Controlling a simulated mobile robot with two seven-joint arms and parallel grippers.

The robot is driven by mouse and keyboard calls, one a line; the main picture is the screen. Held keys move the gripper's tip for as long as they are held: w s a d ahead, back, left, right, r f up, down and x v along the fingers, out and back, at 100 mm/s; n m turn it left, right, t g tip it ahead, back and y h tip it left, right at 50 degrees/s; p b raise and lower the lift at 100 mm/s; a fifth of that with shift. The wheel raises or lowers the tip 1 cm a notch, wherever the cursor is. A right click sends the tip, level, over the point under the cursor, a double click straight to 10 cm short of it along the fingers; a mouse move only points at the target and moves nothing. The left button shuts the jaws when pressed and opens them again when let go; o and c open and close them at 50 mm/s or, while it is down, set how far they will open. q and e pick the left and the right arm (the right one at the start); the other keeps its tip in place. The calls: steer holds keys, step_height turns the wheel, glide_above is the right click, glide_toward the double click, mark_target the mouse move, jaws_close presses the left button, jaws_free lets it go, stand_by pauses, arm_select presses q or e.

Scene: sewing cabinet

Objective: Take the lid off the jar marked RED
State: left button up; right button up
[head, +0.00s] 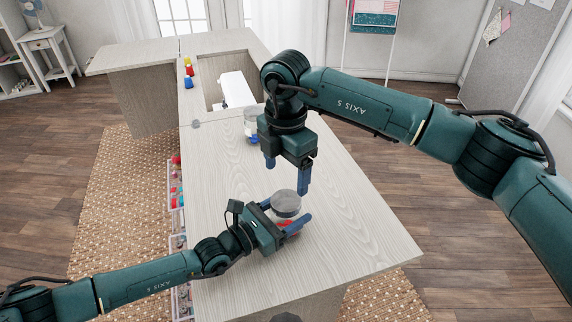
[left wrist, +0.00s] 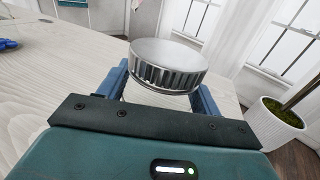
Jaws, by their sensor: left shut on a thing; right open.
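A clear jar with red contents (head: 287,223) and a round grey lid (head: 286,201) stands on the pale wooden cabinet top (head: 350,237). No label on it can be read. My left gripper (head: 296,222) is shut on this jar's body, below the lid. In the left wrist view the ribbed metal lid (left wrist: 168,66) sits between and above the blue fingers. My right gripper (head: 287,172) is open and empty, pointing down above and just behind the jar, apart from the lid.
A second clear jar with blue contents (head: 250,127) stands farther back, partly hidden by my right arm. A white sewing machine (head: 236,89) and coloured spools (head: 188,70) are at the back. Open drawers (head: 177,195) line the left side. The right of the top is clear.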

mark_target(286, 200)
steer(key=shift+f, duration=3.6)
